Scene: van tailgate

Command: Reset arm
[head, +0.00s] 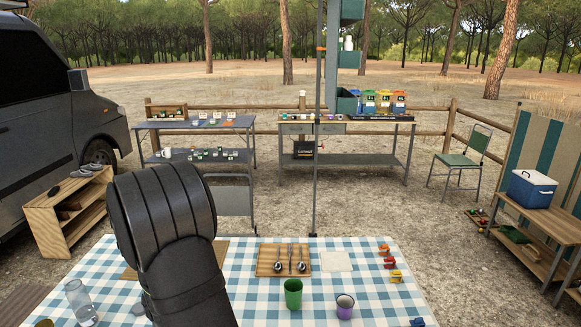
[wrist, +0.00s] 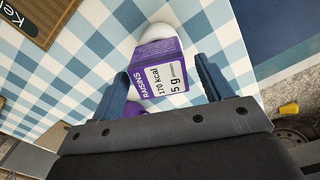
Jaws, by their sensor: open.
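My gripper (wrist: 161,68) is open in the wrist view, its two blue-grey fingers spread apart. A purple and white raisins container (wrist: 172,78) lies between and just beyond the fingers; I cannot tell whether either finger touches it. Another purple piece (wrist: 80,105) is partly hidden behind the left finger. In the head view my dark arm rises over the left half of the checked table (head: 375,285) and hides the gripper and the raisins container.
A green cup (head: 293,293), a purple-rimmed cup (head: 345,306), a wooden tray (head: 262,262) with spoons and a white napkin (head: 336,261) are right of my arm. A clear glass (head: 80,302) stands left. A brown lettered mat (wrist: 40,18) shows in the wrist view.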

